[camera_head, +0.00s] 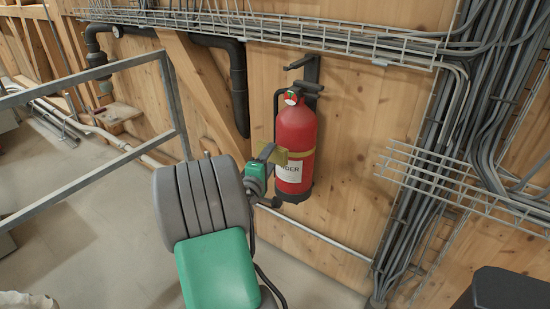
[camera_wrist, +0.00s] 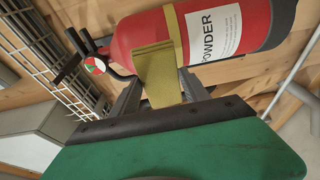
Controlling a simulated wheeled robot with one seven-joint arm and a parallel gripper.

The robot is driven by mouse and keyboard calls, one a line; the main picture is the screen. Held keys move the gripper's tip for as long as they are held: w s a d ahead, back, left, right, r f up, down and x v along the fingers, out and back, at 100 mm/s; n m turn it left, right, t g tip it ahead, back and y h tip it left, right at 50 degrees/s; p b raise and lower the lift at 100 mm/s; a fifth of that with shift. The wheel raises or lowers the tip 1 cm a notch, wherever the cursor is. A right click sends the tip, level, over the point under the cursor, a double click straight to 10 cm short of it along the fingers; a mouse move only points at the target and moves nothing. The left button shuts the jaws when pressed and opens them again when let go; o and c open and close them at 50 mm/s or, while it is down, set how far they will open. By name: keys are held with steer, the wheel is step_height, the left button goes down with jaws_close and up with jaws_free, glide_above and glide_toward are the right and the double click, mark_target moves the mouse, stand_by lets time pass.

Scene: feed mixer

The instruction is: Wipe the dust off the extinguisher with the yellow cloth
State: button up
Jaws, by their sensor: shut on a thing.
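The red extinguisher (camera_head: 295,132) hangs upright on the wooden wall, with a yellow band, a white label reading POWDER and a round gauge. Its body crosses the top of the wrist view (camera_wrist: 225,30). My gripper (camera_head: 268,160) is at the left side of the extinguisher, about band height. It is shut on the yellow cloth (camera_head: 279,156), which sticks out between the two fingers in the wrist view (camera_wrist: 158,72). The cloth overlaps the extinguisher's side near the band; I cannot tell whether they touch. I make out no dust at this size.
A wire cable tray (camera_head: 270,32) runs above the extinguisher. Thick cable bundles (camera_head: 440,180) and jutting wire racks stand to its right. A dark pipe (camera_head: 238,85) and a grey railing (camera_head: 90,78) are to the left. A thin rail (camera_head: 320,236) runs below.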

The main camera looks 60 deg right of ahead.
steer(key=shift+a, duration=0.25)
steer(key=a, duration=0.2)
steer(key=a+b, duration=0.1)
steer(key=shift+w, duration=0.25)
